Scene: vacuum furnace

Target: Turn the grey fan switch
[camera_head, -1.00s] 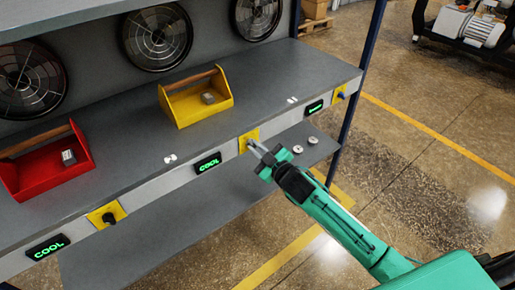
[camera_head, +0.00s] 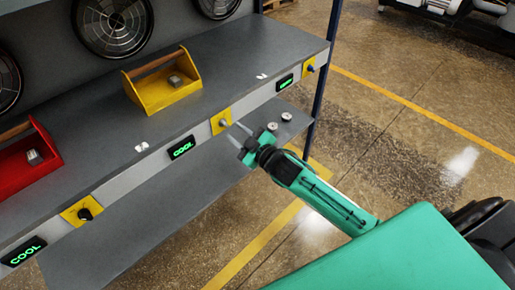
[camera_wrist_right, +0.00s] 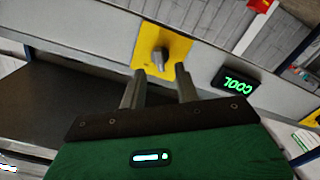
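The grey fan switch (camera_head: 224,123) is a small knob on a yellow plate on the front edge of the grey bench. In the right wrist view the grey switch (camera_wrist_right: 160,58) sits just beyond the fingertips, roughly centred between them. My right gripper (camera_head: 236,131) points at the switch from the lower right, a short gap away. Its two grey fingers, also in the right wrist view (camera_wrist_right: 160,72), are apart with nothing between them. A lit COOL display (camera_head: 182,147) is left of the switch. My left gripper is not in view.
A black switch (camera_head: 84,213) and a blue switch (camera_head: 311,68) sit on other yellow plates along the edge. A yellow toolbox (camera_head: 165,97) and a red toolbox (camera_head: 42,165) stand on the bench. Round fans (camera_head: 113,25) are behind.

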